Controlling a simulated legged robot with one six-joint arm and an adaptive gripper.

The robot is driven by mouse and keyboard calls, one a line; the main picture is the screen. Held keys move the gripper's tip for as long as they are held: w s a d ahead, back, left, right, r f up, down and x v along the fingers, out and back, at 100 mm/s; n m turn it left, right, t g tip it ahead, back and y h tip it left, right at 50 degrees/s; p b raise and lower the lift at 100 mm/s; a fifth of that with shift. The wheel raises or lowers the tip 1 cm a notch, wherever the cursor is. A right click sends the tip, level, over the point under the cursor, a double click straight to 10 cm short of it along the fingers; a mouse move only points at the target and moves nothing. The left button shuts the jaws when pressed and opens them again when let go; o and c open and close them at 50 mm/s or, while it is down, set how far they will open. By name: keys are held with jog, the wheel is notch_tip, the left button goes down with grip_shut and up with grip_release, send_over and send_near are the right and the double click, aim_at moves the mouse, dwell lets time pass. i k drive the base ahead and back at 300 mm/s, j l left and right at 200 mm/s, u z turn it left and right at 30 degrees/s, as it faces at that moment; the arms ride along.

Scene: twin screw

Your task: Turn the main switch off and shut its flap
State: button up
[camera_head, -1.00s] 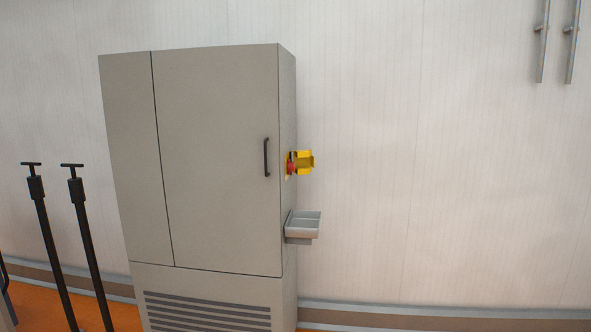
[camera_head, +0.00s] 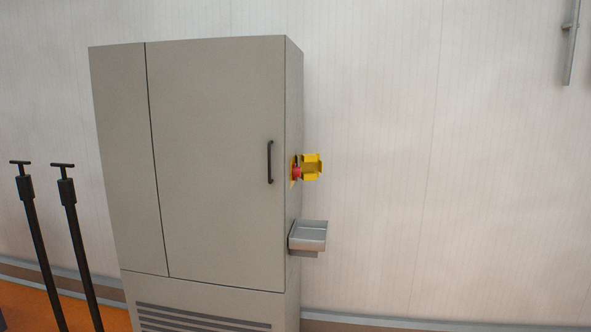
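The main switch (camera_head: 296,173) is a small red knob on a yellow plate, on the right side wall of a grey cabinet. Its yellow flap (camera_head: 312,167) stands out to the right of the knob, swung open away from the cabinet side. The knob's exact turn position is too small to tell. My gripper does not show in this view.
The tall grey cabinet (camera_head: 215,150) has a black door handle (camera_head: 270,162) left of the switch. A grey tray (camera_head: 309,236) juts out below the switch. Two black T-topped poles (camera_head: 68,215) stand at the left.

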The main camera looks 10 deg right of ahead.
aim_at(297, 172)
jog(key=i+l, duration=0.2)
jog(key=i, duration=0.25)
jog(key=i+l, duration=0.15)
jog(key=i, duration=0.3)
jog(key=i+l+u, duration=0.1)
jog(key=i, duration=0.4)
jog(key=l, duration=0.1)
